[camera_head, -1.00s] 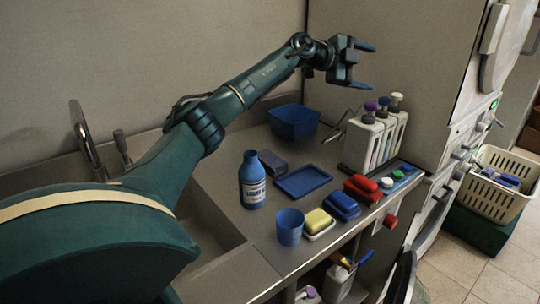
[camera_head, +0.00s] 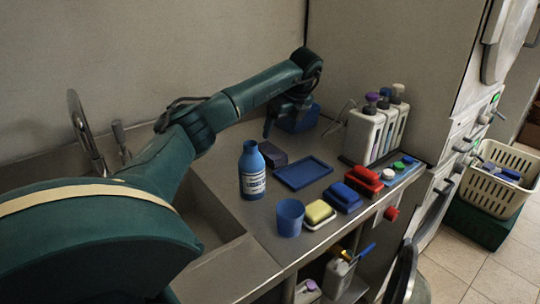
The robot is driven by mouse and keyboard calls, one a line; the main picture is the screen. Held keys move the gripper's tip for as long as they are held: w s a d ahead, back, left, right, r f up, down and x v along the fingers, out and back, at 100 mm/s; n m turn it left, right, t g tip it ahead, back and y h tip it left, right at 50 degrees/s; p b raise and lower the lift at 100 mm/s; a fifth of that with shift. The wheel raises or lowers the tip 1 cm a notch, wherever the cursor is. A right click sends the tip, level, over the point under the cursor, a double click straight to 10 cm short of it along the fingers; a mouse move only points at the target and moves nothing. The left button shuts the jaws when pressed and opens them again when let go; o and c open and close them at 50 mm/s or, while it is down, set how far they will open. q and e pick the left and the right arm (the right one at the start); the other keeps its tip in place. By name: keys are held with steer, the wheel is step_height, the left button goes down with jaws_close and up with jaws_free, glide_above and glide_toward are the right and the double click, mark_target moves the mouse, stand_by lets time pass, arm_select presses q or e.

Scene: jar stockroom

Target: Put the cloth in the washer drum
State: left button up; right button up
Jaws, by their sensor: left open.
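My left gripper (camera_head: 283,118) points down at the back of the counter, at the blue bin (camera_head: 312,118) and partly in front of it. It is open; one dark finger shows at its left side and the other is hard to make out. I cannot make out a cloth, and the bin's inside is largely hidden by my gripper and wrist. A tall pale machine with a rounded door (camera_head: 508,45) stands at the right, cut by the picture's edge. No drum opening shows. My right gripper is not in view.
A blue bottle (camera_head: 252,172), blue cup (camera_head: 290,217), blue tray (camera_head: 303,173), yellow sponge (camera_head: 318,211) and red brush (camera_head: 363,180) stand on the counter. A rack of bottles (camera_head: 376,130) is beside the machine. A cream basket (camera_head: 497,178) stands right. The sink (camera_head: 210,225) is left.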

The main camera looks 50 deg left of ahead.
mark_target(271, 150)
arm_select(q)
steer(key=x, duration=0.3)
steer(key=shift+a+f, duration=0.1)
steer(key=shift+f, duration=0.25)
steer(key=shift+s+x, duration=0.15)
steer(key=shift+x, duration=1.2)
steer(key=shift+s+x, duration=0.2)
steer(key=shift+x, duration=1.2)
steer(key=c, duration=1.1)
steer(key=shift+r, duration=0.15)
steer(key=shift+c, duration=0.2)
